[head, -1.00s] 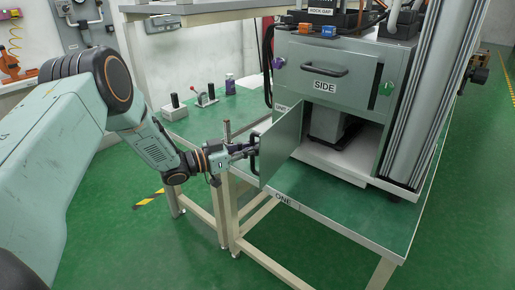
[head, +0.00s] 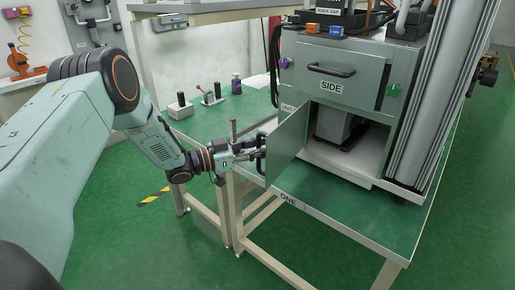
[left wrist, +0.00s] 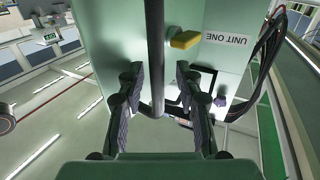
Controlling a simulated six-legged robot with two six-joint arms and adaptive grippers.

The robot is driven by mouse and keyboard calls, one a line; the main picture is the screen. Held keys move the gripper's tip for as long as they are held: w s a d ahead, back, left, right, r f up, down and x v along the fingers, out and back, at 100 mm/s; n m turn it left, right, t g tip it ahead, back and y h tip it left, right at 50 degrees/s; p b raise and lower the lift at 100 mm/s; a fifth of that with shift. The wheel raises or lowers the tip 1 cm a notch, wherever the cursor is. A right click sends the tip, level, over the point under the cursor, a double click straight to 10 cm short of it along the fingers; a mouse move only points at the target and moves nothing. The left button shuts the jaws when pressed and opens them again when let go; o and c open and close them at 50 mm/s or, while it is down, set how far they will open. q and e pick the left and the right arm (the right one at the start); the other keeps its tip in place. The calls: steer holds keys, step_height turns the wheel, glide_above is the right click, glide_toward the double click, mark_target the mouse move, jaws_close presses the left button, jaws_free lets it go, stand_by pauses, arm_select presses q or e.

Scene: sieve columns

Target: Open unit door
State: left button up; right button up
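The unit door (head: 288,145) is a grey-green panel on the lower front of the grey cabinet (head: 345,65). It stands swung outward, and the compartment behind it shows. Its dark bar handle (head: 262,152) is on the outer face. My left gripper (head: 255,157) is at this handle. In the left wrist view the handle (left wrist: 155,55) runs between the two fingers of my left gripper (left wrist: 157,95), with a gap visible on each side. The fingers are apart and I see no clear contact. My right gripper is not in view.
The cabinet stands on a green-topped bench (head: 375,222) with a pale frame. A drawer marked SIDE (head: 330,88) is above the opening. A tall metal column (head: 435,100) rises at right.

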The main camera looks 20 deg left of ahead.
arm_select(q)
steer(key=v, duration=1.2)
steer(key=shift+s, duration=0.1)
steer(key=s+d+f+n+g+y, duration=0.2)
steer(key=s+d+f+n+y, duration=0.25)
steer(key=f, duration=0.45)
steer(key=s+d+f+n+g+y, duration=0.3)
steer(key=s+d+f+n+y, duration=0.15)
steer(key=f, duration=0.45)
steer(key=s+d+f+g+y, duration=0.1)
steer(key=s+f+g, duration=0.1)
steer(key=s, duration=0.7)
steer(key=s+d+f+g+y, duration=0.1)
steer(key=s+f+g, duration=0.1)
steer(key=s, duration=0.7)
steer(key=s+d+f+g+y, duration=0.1)
steer(key=s+g, duration=0.3)
steer(key=s, duration=0.5)
steer(key=shift+s+d+f+b, duration=0.4)
steer(key=shift+d+f, duration=0.15)
steer(key=shift+f, duration=0.2)
